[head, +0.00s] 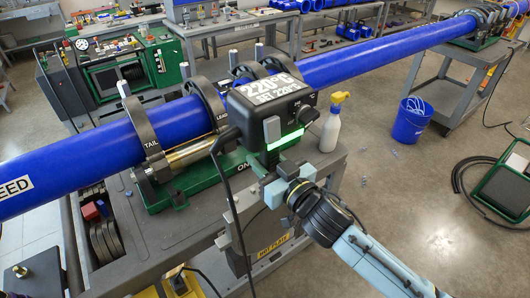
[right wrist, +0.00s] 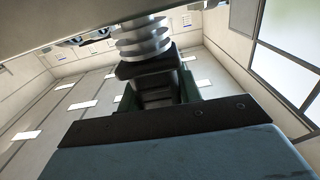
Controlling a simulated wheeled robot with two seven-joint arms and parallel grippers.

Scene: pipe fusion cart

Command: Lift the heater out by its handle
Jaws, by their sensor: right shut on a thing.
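The handle is mostly hidden by the gripper. In the right wrist view, a dark part, likely the handle, shows beyond a blue-grey pad, with a pale ribbed piece above it. I cannot tell whether the heater's plate sits between the pipe ends. My left gripper is out of view.
Ring clamps (head: 207,108) hold the pipe on a green base (head: 180,190). A black cable (head: 226,185) hangs from the heater. A "HOT PLATE" holder (head: 272,246) is on the cart's front. A spray bottle (head: 332,125) stands to the right. A blue bucket (head: 410,122) is on open floor.

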